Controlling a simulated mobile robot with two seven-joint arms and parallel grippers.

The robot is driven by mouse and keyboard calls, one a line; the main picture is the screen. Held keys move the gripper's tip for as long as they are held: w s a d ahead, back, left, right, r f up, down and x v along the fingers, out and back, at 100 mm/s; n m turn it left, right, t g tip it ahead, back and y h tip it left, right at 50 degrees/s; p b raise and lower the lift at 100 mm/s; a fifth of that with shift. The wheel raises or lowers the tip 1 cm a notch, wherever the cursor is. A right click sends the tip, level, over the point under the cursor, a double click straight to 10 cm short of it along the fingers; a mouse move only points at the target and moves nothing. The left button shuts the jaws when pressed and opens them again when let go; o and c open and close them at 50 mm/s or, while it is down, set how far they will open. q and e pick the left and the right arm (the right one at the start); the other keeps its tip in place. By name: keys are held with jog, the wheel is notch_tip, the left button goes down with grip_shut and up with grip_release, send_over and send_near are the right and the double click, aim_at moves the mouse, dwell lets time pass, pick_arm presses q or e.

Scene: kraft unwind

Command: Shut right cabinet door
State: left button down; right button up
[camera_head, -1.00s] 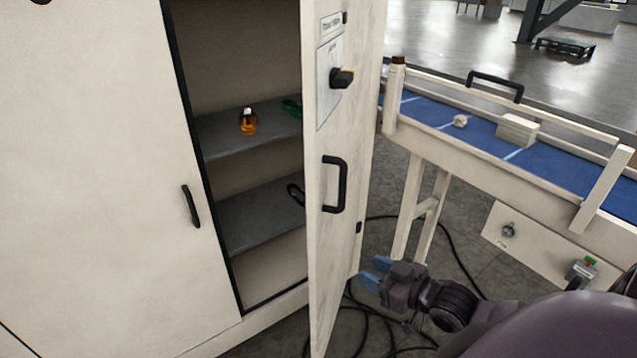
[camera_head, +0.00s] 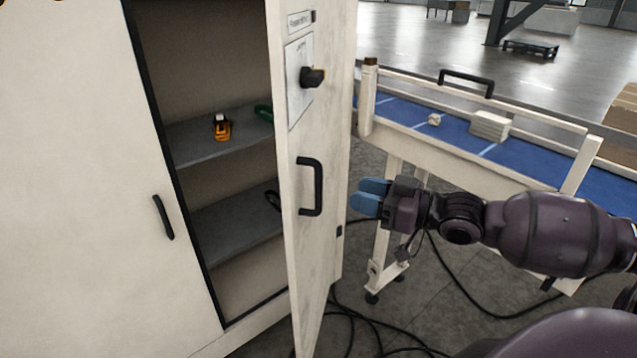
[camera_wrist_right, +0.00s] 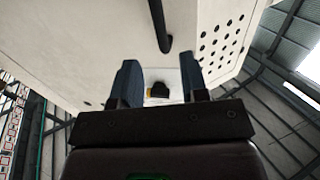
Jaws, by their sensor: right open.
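The right cabinet door (camera_head: 318,245) stands partly open, swung out from the cream cabinet, with a black bar handle (camera_head: 311,186) and a black rotary knob (camera_head: 313,77) on its face. My right gripper (camera_head: 368,196) is open and empty, with blue fingers, to the right of the door at about the height of its handle. In the right wrist view, the fingers (camera_wrist_right: 163,85) show apart, with the black handle (camera_wrist_right: 160,25) beyond them and the knob (camera_wrist_right: 158,90) between them in the picture. My left gripper is not in view.
The left cabinet door (camera_head: 80,200) is closed. A blue-belted conveyor (camera_head: 460,127) stands at the right. Black cables (camera_head: 350,325) lie on the floor below my right arm.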

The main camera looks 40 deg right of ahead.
send_over(319, 207)
jog(key=shift+w+d, duration=0.2)
jog(key=shift+w, duration=0.15)
dwell(0.4)
jog(key=shift+c, duration=0.5)
grip_shut()
